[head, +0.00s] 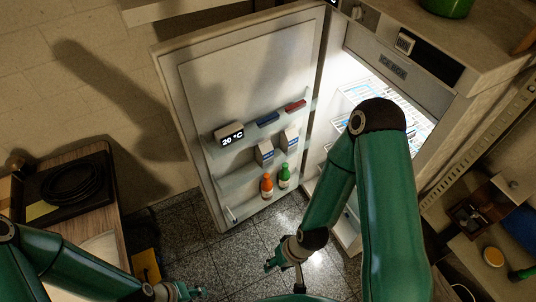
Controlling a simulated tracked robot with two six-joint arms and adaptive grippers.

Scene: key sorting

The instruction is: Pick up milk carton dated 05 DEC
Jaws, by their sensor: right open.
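Two white cartons, a left one (264,153) and a right one (289,139), stand on a middle shelf of the open fridge door (190,100). They look like milk cartons, but any dates on them are too small to read. My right gripper (272,263) is open and empty, below the door shelves and apart from the cartons. My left gripper (187,293) is at the bottom edge, far from the door; its fingers are too unclear to judge.
An orange bottle (266,186) and a green bottle (284,176) stand on the lower door shelf. My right arm covers part of the lit fridge interior (365,90).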

